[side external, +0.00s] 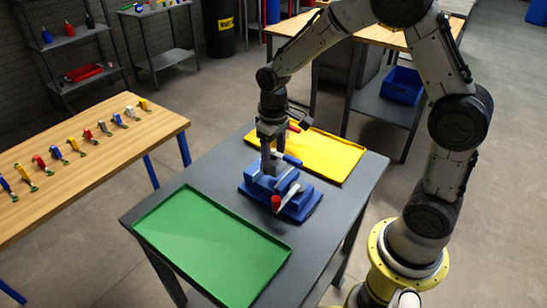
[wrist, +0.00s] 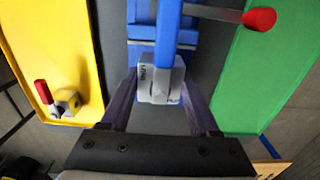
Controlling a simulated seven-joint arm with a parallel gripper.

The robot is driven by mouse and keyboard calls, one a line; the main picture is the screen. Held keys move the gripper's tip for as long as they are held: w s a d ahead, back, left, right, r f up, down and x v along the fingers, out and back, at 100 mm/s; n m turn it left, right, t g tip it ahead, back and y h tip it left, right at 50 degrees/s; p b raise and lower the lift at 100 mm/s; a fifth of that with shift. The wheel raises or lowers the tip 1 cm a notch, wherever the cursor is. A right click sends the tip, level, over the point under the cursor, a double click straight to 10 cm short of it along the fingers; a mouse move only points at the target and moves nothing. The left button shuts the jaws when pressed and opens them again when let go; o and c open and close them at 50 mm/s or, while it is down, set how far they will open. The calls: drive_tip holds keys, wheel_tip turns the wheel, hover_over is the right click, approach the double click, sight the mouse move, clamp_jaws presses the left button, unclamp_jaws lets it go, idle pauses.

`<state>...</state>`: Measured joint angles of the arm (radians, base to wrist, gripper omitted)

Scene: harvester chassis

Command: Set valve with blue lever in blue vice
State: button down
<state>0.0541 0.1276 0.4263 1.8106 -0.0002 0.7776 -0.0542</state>
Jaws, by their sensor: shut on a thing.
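The blue vice (side external: 300,206) stands on the grey table between the two trays, its red-knobbed handle (side external: 277,202) toward the camera. In the wrist view the vice (wrist: 142,52) lies just ahead of my fingers, with its handle (wrist: 225,14) reaching right. My gripper (side external: 269,168) points down at the vice. In the wrist view my gripper (wrist: 160,88) is shut on the grey body of the valve with blue lever (wrist: 159,88). Its blue lever (wrist: 168,35) extends away over the vice. I cannot tell whether the valve is seated between the jaws.
A yellow tray (side external: 335,168) behind the vice holds a valve with a red lever (wrist: 42,93). A green tray (side external: 210,245) lies in front and is empty. A wooden table (side external: 100,150) at left carries several valves with coloured levers.

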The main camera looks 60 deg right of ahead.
sight(274, 167)
drive_tip(key=shift+f, duration=1.6)
idle(1.1)
drive_tip(key=shift+c, duration=0.2)
unclamp_jaws()
wheel_tip(274, 167, up, 14)
drive_tip(key=shift+f, duration=0.1)
idle(0.5)
